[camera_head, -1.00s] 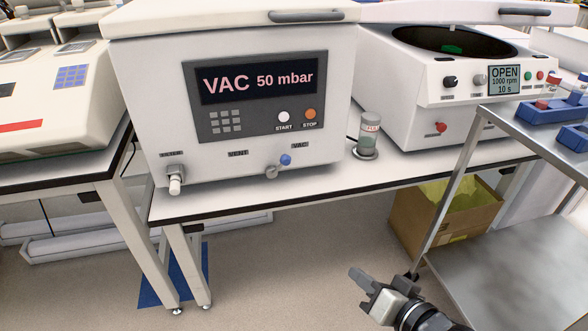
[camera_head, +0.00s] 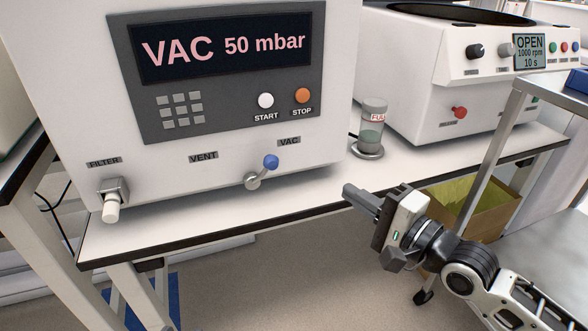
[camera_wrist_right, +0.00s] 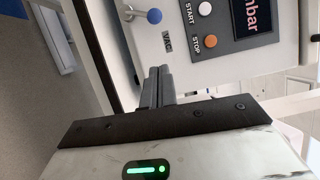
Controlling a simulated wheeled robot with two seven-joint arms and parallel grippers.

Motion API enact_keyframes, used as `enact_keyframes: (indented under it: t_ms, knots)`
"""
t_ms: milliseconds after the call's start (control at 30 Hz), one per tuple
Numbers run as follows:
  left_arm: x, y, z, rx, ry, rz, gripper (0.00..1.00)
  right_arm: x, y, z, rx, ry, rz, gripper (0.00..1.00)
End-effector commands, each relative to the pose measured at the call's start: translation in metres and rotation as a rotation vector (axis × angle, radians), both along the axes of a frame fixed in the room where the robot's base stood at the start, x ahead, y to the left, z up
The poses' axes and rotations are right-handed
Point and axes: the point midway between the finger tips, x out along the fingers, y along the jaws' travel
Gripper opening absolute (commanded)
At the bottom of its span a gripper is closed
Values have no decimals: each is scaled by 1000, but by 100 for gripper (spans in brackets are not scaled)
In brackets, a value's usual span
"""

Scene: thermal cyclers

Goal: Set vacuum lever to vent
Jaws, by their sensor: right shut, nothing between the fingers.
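The vacuum lever (camera_head: 262,172) is a short metal arm with a blue ball knob on the front of the white vacuum unit (camera_head: 215,180). Its knob points up and right, towards the VAC label (camera_head: 289,141); the VENT label (camera_head: 203,157) is to its left. The display (camera_head: 222,46) reads VAC 50 mbar. My right gripper (camera_head: 352,193) is shut and empty, at the right of the lever and apart from it, near the table's front edge. In the right wrist view, the shut fingers (camera_wrist_right: 157,80) point towards the panel, with the blue knob (camera_wrist_right: 154,16) beyond them. My left gripper is not visible.
A filter fitting (camera_head: 113,196) sticks out at the panel's lower left. A jar labelled FULL (camera_head: 372,125) stands right of the unit, beside a white centrifuge (camera_head: 437,75). A metal cart (camera_head: 535,100) is at right. The space before the lever is clear.

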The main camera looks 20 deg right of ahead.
Motion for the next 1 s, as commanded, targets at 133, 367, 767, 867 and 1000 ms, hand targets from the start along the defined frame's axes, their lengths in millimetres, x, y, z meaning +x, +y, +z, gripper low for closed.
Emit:
enact_keyframes:
  t_ms: [133, 367, 767, 867, 1000]
  knots:
    - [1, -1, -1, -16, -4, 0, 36, 16, 7, 1, 1, -6, -1, 0]
    - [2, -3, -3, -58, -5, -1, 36, 54, 25, 0, 2, -6, 0, 0]
    - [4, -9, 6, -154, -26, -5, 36, 97, 68, 2, 1, -2, 2, 0]
    - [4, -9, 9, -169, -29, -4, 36, 100, 74, 3, 0, 0, 0, 0]
    - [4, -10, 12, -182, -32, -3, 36, 101, 78, 3, 0, 1, 0, 0]
